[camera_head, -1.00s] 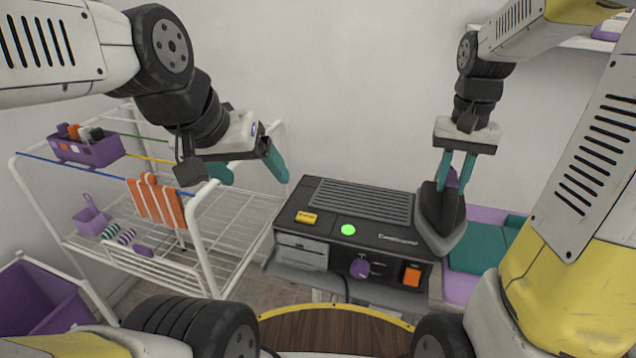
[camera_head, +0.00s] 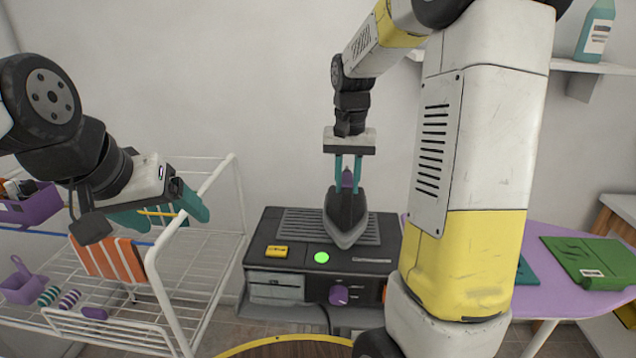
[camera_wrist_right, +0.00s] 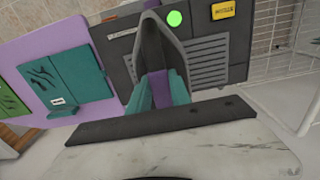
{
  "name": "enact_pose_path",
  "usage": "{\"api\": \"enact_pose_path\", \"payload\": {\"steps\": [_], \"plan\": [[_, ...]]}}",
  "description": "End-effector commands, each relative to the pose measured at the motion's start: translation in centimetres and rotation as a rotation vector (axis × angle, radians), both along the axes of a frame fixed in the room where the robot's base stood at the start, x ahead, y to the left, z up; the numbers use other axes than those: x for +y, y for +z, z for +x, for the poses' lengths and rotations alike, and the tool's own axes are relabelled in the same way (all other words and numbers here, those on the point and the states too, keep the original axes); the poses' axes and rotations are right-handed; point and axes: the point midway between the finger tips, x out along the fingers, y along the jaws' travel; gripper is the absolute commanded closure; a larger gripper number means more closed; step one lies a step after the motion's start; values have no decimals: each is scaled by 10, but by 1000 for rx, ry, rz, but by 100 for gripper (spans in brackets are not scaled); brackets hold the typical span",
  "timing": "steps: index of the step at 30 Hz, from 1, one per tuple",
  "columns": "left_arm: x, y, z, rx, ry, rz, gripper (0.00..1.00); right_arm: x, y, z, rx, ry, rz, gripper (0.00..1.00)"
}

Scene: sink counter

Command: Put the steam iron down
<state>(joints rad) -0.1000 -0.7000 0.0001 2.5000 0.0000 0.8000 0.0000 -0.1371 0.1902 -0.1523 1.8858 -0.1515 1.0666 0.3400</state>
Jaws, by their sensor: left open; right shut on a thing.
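The steam iron (camera_head: 345,217) is dark grey with a purple handle. My right gripper (camera_head: 348,184) is shut on its handle and holds it upright over the ribbed top of the dark iron station (camera_head: 265,241). I cannot tell whether its sole touches the ribs. In the right wrist view the iron (camera_wrist_right: 160,48) shows between my teal fingers, its tip pointing towards the green light, with the station (camera_wrist_right: 238,55) behind it. My left gripper (camera_head: 165,214) is open and empty in front of the white drying rack, well left of the station.
The white drying rack (camera_head: 200,255) stands at the left with an orange striped cloth (camera_head: 110,258) and a purple bin (camera_head: 30,208). A purple ironing board (camera_head: 560,238) at the right holds a folded green cloth (camera_head: 595,262). A wall shelf (camera_head: 585,67) is at the upper right.

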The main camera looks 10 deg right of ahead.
Motion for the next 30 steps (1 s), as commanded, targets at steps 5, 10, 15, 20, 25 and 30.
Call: {"api": "enact_pose_path", "payload": {"steps": [5, 10, 15, 20, 25, 30], "plan": [[0, 0, 0, 0, 0, 0, 20, 19, -3, 36, -1, 1, 1, 100], [0, 0, 0, 0, 0, 0, 20, 28, -5, 53, -3, 0, 0, 100], [0, 0, 0, 0, 0, 0, 20, 29, -10, 56, -1, 0, 1, 100], [0, 0, 0, 0, 0, 0, 20, 29, -30, 55, 2, -1, 0, 100], [0, 0, 0, 0, 0, 0, 20, 29, -40, 55, -2, -1, 0, 100], [0, 0, 0, 0, 0, 0, 20, 29, -40, 56, -2, -1, 0, 100]]}}
